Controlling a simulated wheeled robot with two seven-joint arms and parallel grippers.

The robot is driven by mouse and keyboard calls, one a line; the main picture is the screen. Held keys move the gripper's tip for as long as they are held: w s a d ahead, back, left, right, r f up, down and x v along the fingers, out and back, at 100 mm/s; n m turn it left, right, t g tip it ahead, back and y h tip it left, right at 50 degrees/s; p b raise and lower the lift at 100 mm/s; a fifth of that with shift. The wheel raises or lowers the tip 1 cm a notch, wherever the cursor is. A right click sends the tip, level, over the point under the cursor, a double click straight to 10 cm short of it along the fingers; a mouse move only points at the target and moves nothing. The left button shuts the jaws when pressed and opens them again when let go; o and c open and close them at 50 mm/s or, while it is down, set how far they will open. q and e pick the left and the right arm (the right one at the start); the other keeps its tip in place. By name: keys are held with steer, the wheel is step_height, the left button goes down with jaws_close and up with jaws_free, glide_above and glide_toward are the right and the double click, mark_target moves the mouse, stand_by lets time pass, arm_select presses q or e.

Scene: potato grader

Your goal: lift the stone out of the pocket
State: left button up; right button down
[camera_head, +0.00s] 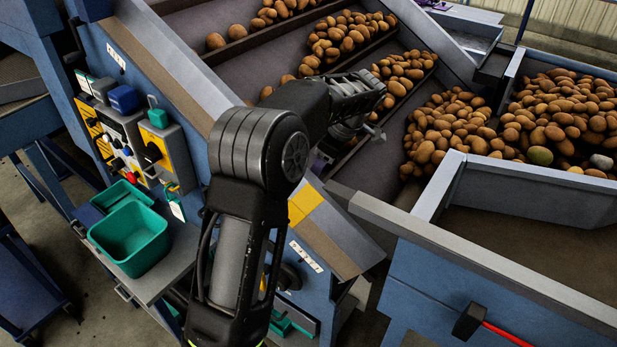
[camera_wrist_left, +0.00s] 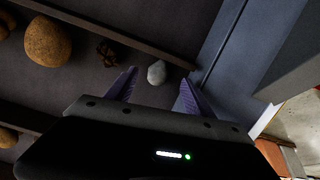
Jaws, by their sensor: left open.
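The stone (camera_wrist_left: 157,72) is small, pale grey and rounded. In the left wrist view it lies on the dark floor of a pocket (camera_wrist_left: 75,80), between a dark crossbar and the blue-grey side wall. My left gripper (camera_wrist_left: 158,82) is open, its two purple fingers on either side of the stone with gaps showing; I cannot tell how far above the floor the tips are. In the head view my left arm reaches over the grader's edge, and the stone is hidden behind the arm and gripper. My right gripper is not in view.
A brown clod (camera_wrist_left: 106,53) and a potato (camera_wrist_left: 48,42) lie left of the stone. The crossbar (camera_wrist_left: 120,32) and side wall (camera_wrist_left: 217,50) are close to the fingers. Potatoes (camera_head: 450,125) are heaped right of my arm. A green bin (camera_head: 130,238) stands left.

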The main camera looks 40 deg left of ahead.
arm_select(q)
steer(key=shift+a+f+p, duration=0.15)
steer(key=shift+f+p, duration=0.15)
steer(key=p+x, duration=0.1)
steer(key=x, duration=0.3)
steer(key=shift+w+f+p, duration=0.1)
steer(key=shift+f+p, duration=0.15)
steer(key=shift+p, duration=0.05)
steer(key=shift+c, duration=0.3)
jaws_close()
